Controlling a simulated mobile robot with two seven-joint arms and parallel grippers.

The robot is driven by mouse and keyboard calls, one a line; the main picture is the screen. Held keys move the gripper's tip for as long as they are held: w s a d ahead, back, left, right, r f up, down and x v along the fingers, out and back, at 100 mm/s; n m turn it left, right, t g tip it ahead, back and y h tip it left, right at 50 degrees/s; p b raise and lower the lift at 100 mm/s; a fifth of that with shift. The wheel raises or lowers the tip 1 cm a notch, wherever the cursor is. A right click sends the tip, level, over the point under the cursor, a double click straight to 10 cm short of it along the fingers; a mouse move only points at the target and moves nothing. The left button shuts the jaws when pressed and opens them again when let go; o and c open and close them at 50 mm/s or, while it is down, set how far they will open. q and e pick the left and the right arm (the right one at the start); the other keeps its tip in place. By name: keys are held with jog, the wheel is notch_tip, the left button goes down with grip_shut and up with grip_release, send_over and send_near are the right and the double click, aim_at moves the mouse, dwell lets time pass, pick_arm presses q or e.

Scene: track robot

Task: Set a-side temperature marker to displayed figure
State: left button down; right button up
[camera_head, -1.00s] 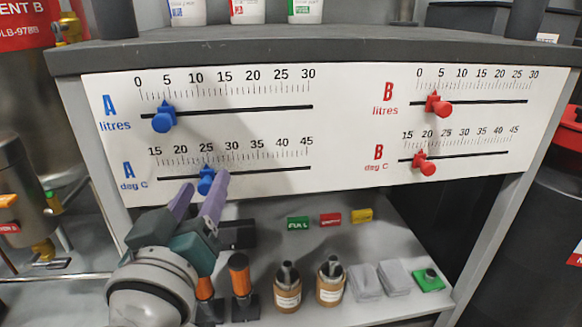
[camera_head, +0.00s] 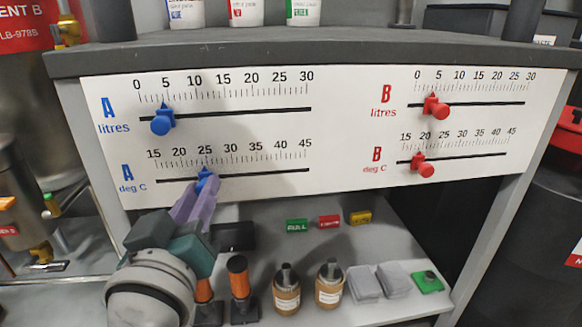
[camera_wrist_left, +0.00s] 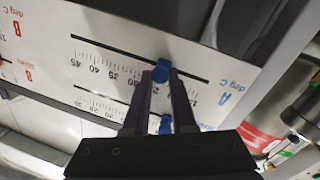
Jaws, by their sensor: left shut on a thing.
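The blue A-side temperature marker (camera_head: 205,178) sits on the A deg C slot (camera_head: 262,175) of the white panel. Its pointer stands close to the 25 mark. My left gripper (camera_head: 197,193) reaches up from below and its purple fingers are shut on the marker's knob, hiding part of it. The left wrist view shows the same blue marker (camera_wrist_left: 163,68) between the fingertips (camera_wrist_left: 162,82). My right gripper is not in view. I cannot make out a separate display with a target figure.
The blue A litres marker (camera_head: 162,121) sits just above, near 5. Red B litres (camera_head: 436,107) and B deg C (camera_head: 421,167) markers are on the right. Below, a shelf (camera_head: 375,240) carries brown bottles (camera_head: 287,295), orange-handled items (camera_head: 238,275) and small coloured labels (camera_head: 330,221).

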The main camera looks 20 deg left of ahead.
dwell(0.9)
pick_arm(q)
jog(key=shift+w+d+p, duration=0.1)
jog(key=shift+d+p, duration=0.1)
jog(key=shift+p, duration=0.4)
jog(key=c, duration=0.7)
grip_release()
jog(key=shift+c, duration=0.2)
jog(key=p+v, duration=0.2)
jog(key=v, duration=0.8)
jog(key=shift+a, duration=0.1)
